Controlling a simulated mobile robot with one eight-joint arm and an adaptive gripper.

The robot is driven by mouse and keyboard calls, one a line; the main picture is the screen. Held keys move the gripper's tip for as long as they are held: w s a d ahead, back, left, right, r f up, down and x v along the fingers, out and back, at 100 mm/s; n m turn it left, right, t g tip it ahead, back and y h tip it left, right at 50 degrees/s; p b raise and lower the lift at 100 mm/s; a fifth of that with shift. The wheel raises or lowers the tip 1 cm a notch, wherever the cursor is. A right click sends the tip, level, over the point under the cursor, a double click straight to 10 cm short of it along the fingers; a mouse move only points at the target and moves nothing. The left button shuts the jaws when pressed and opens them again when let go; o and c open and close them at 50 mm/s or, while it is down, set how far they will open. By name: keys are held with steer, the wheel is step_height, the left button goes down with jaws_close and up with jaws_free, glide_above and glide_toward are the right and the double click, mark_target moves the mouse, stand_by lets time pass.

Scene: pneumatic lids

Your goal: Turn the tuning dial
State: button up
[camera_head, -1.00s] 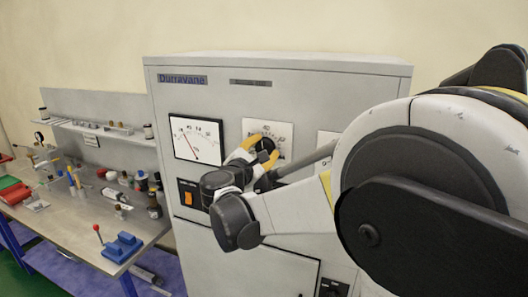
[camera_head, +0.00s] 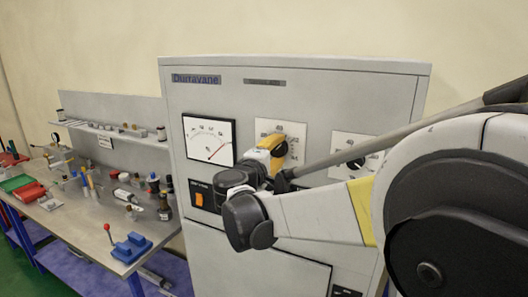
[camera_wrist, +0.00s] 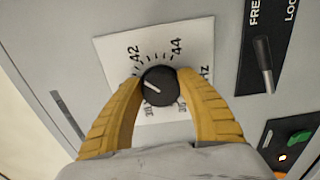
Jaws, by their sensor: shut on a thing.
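The tuning dial is a round black knob (camera_wrist: 158,87) with a white mark on its face, at the middle of a white scale plate (camera_wrist: 122,58) that shows 42 and 44. In the wrist view my gripper (camera_wrist: 160,80) has its two yellow fingers closed on opposite sides of the knob. In the head view my gripper (camera_head: 279,147) is at the cabinet's middle plate, seen nearly edge-on, and its fingers hide most of the knob. A white meter (camera_head: 208,138) to the left has a red needle pointing up and right.
The grey cabinet (camera_head: 300,100) fills the middle. Another black dial (camera_head: 354,160) sits right of my gripper, and an orange switch (camera_head: 199,199) below the meter. The wrist view shows a FREE/LOCK lever (camera_wrist: 264,68). A cluttered workbench (camera_head: 85,225) stands left.

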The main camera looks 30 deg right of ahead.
steer(key=shift+m, duration=0.6)
steer(key=o, duration=1.2)
steer(key=v, duration=1.2)
